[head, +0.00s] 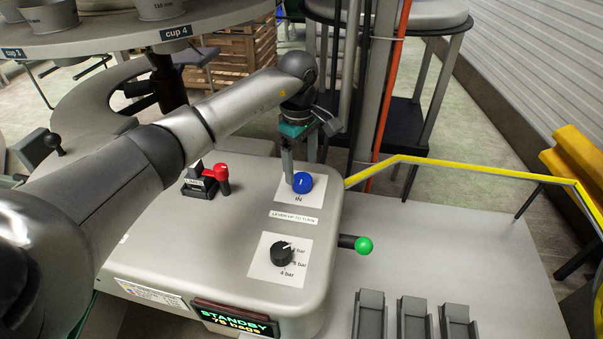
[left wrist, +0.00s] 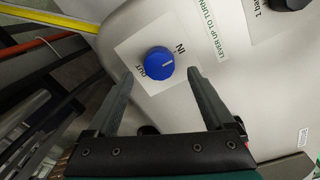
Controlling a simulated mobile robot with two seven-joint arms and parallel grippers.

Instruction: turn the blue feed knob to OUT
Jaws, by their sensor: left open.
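The blue feed knob (head: 302,182) sits on a white plate on top of the grey machine housing, with the word IN below it in the head view. In the left wrist view the knob (left wrist: 156,60) shows with a short white line on its face and the labels IN and OUT beside it. I cannot tell for sure which label the line points at. My left gripper (head: 300,168) is open above the knob, pointing down. In the left wrist view its fingers (left wrist: 160,78) stand apart on either side of the knob, not visibly gripping it. My right gripper is out of view.
A red-handled lever (head: 222,178) stands left of the knob. A black pressure dial (head: 282,253) and a green-tipped lever (head: 363,244) are nearer. A yellow rail (head: 450,163) runs along the right. The display (head: 236,318) reads STANDBY.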

